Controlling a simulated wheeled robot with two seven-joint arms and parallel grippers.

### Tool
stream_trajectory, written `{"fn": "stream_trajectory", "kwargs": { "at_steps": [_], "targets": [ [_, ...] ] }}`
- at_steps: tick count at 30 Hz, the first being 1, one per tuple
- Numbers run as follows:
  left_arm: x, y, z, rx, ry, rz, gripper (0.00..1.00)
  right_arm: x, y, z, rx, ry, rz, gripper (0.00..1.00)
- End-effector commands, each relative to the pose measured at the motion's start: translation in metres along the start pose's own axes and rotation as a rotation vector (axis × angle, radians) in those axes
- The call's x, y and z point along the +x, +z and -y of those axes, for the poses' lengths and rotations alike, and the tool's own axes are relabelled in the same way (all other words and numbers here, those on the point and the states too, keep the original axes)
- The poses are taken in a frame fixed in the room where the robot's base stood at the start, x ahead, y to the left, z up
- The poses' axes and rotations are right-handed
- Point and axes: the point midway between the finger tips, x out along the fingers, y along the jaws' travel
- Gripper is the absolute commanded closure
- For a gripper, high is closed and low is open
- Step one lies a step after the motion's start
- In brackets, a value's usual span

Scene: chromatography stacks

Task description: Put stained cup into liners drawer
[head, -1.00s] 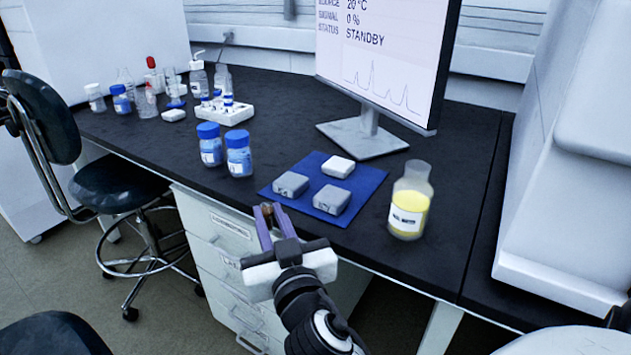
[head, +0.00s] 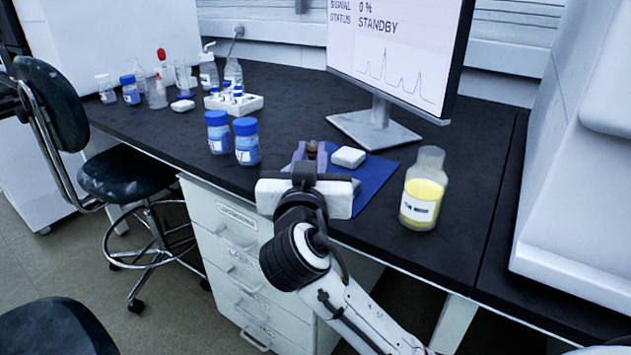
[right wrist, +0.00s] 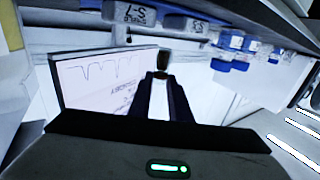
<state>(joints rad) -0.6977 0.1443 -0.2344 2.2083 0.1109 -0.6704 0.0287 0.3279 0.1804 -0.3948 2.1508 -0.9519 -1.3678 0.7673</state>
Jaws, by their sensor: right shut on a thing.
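My right gripper (head: 311,152) is shut on a small brown thing (head: 312,147), which I take to be the stained cup. It is over the blue mat, near the desk's front edge. In the right wrist view the cup (right wrist: 162,60) stands out between the fingertips, brown with a darker end. The desk's drawer stack (head: 228,240) is below and left of the gripper, and its drawers look shut. The drawer labels are too small to read surely, so I cannot tell which is the liners drawer. My left gripper is not in view.
A white block (head: 348,157) lies on the blue mat (head: 378,175); the grey blocks are hidden behind my gripper. A yellow-filled bottle (head: 422,190) stands right, two blue-capped bottles (head: 246,143) left, a monitor (head: 400,50) behind. A stool (head: 135,180) stands left of the drawers.

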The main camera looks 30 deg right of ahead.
Motion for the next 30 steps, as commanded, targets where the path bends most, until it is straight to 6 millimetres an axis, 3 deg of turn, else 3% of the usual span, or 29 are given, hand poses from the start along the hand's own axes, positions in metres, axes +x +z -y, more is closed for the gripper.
{"fn": "stream_trajectory", "kwargs": {
  "at_steps": [3,8,21,22,24,30],
  "targets": [
    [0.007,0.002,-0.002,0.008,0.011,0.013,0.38,0.0,0.023,0.0,-0.007,0.0,0.002,1.0],
    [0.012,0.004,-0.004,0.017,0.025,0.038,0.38,0.0,0.044,0.0,-0.005,0.0,0.0,1.0],
    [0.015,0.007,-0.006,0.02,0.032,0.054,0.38,0.0,0.052,0.0,-0.001,0.0,0.001,1.0],
    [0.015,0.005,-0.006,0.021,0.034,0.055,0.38,0.0,0.051,0.0,-0.001,0.0,0.001,0.79],
    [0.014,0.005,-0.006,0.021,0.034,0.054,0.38,0.0,0.05,0.0,-0.001,0.0,0.001,0.67],
    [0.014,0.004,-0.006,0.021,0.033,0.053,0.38,0.0,0.05,0.0,-0.001,0.0,0.0,0.64]
  ]
}}
